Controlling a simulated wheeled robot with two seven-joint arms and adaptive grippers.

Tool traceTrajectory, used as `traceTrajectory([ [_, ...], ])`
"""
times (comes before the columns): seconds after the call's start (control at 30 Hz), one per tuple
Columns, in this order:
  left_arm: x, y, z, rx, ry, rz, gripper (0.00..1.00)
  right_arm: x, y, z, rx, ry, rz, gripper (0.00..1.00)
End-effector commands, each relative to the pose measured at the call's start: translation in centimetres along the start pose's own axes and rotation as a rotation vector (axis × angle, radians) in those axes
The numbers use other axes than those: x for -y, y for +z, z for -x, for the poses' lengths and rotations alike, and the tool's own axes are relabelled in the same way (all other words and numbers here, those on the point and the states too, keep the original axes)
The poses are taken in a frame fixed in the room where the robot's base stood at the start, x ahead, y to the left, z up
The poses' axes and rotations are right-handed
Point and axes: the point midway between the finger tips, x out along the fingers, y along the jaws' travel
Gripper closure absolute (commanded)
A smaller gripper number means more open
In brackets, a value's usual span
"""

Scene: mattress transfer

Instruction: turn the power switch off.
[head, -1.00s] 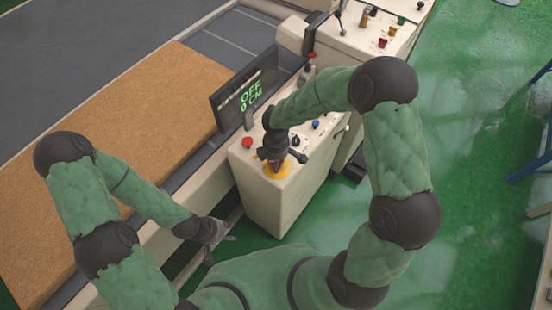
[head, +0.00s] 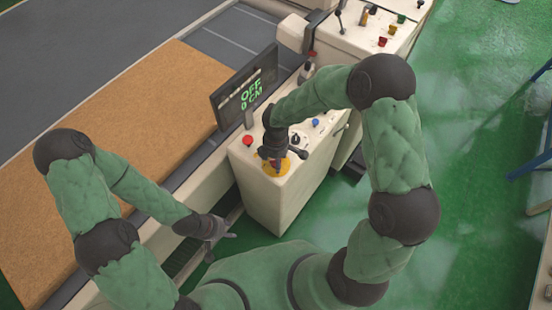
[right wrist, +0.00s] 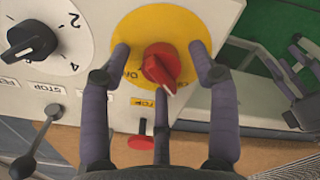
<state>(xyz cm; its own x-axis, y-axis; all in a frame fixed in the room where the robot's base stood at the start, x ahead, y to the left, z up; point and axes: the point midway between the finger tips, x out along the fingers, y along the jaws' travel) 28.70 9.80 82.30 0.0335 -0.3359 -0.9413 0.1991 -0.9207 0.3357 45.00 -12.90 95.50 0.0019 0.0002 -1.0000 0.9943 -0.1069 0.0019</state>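The power switch is a red rotary knob (right wrist: 160,66) on a round yellow plate (right wrist: 143,28), clear in the right wrist view. Its ridge points to the lower right. The plate also shows on the cream control box in the head view (head: 285,169). My right gripper (right wrist: 160,50) is open, with fingers on both sides of the knob and a third below it. A gap shows between the side fingers and the knob. My left gripper (head: 222,235) is open and empty, low beside the control box (head: 270,208).
A screen (head: 246,88) behind the box reads OFF and 0 CM. A black dial (right wrist: 30,40) and a red button (head: 247,140) share the panel. A brown mattress (head: 140,150) lies on the left.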

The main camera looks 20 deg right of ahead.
Motion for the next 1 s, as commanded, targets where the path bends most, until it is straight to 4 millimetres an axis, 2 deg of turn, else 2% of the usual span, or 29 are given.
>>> traceTrajectory([
  [0.2, 0.0, 0.0, 0.0, 0.0, 0.0, 0.0, 0.6, 0.0, 0.0, 0.1, 0.0, -0.001, -0.001, 0.39],
  [0.33, 0.0, 0.0, 0.0, 0.0, 0.0, 0.0, 0.6, 0.0, 0.0, 1.1, 0.0, 0.002, -0.001, 0.39],
  [0.8, 0.0, 0.0, 0.0, 0.0, 0.0, 0.0, 0.6, 0.0, 0.0, 9.6, -0.001, 0.002, 0.0, 0.39],
  [1.0, 0.0, 0.0, 0.0, 0.0, 0.0, 0.0, 0.6, 0.0, 0.0, 11.6, -0.001, 0.001, 0.0, 0.39],
])
